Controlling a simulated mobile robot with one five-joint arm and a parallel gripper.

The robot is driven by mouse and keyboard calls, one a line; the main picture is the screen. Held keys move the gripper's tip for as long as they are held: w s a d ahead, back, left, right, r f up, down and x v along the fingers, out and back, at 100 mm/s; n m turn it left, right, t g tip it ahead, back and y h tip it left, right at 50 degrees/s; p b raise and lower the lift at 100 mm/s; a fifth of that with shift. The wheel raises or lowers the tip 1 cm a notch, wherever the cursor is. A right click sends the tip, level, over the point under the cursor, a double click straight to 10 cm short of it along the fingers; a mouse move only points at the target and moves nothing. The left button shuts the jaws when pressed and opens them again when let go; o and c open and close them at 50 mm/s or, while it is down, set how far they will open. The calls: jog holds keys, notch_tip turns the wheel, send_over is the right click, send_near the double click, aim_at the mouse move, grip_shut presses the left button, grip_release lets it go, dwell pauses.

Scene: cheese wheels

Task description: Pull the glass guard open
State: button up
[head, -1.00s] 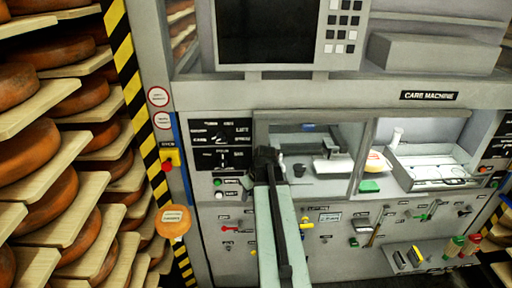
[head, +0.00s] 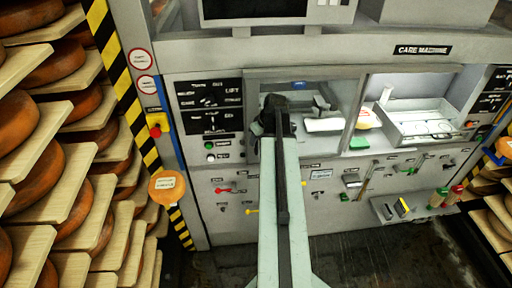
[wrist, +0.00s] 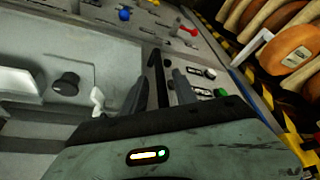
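The glass guard (head: 335,92) is a clear pane in a grey frame over the left part of the care machine's opening. It looks shut; the bay to its right is uncovered. My gripper (head: 273,108) is at the guard's left side, covering part of it in the head view. In the wrist view my gripper (wrist: 160,92) has its two dark fingers apart. A thin black upright bar, apparently the guard's handle (wrist: 155,68), stands between them. A gap shows on each side of the bar, so I cannot see contact. The lower end of the bar is hidden behind the gripper body.
Shelves of cheese wheels (head: 60,190) stand on the left behind a yellow-black striped post (head: 125,85). A button panel (head: 210,120) is left of the guard. Knobs and levers (head: 225,190) line the front below. Dark floor (head: 370,255) is clear.

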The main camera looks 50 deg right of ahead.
jog(key=shift+x, duration=0.75)
jog(key=shift+r, duration=0.1)
jog(key=shift+a, duration=0.1)
grip_shut()
jog(key=shift+s, duration=0.1)
dwell(0.5)
